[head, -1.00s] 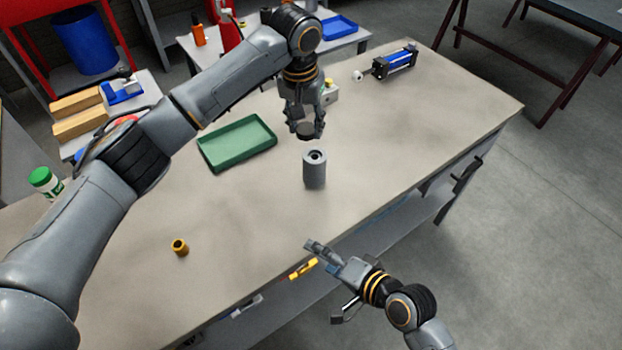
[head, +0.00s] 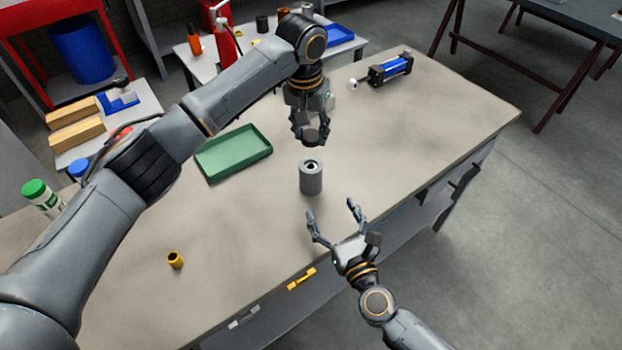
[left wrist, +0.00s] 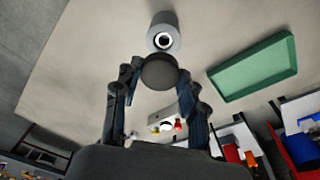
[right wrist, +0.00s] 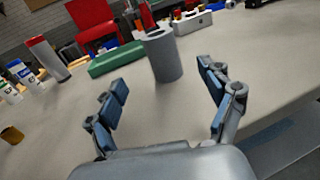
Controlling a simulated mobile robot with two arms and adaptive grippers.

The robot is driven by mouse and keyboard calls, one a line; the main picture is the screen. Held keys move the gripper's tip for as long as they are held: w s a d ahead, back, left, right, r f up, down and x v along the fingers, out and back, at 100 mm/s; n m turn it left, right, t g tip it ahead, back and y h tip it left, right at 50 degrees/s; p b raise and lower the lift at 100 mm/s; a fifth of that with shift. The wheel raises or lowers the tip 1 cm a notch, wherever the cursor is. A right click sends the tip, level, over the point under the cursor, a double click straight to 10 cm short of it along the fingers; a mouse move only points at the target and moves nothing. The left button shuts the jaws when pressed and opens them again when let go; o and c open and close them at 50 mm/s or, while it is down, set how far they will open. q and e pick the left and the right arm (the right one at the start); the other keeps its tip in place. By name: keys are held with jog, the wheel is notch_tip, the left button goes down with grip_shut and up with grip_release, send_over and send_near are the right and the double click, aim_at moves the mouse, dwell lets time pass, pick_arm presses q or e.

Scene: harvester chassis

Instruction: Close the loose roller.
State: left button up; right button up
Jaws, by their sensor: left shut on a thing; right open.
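The roller is a grey cylinder (head: 311,180) standing upright on the workbench, with a round hole in its top face. It also shows in the left wrist view (left wrist: 163,25) and in the right wrist view (right wrist: 163,62). My left gripper (head: 311,136) is shut on a dark round cap (left wrist: 159,72) and holds it above and behind the roller, apart from it. My right gripper (head: 333,222) is open and empty in front of the roller, near the bench's front edge. In the right wrist view the roller stands beyond and between its spread fingers.
A green tray (head: 234,153) lies left of the roller. A brass bushing (head: 175,260) sits at the front left of the workbench (head: 235,235). A blue cylinder unit (head: 390,70) lies at the back right. The bench right of the roller is clear.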

aim_at(315, 178)
jog(key=x, duration=1.2)
jog(key=shift+a, duration=0.1)
grip_shut()
pick_arm(q)
jog(key=shift+f, duration=2.5)
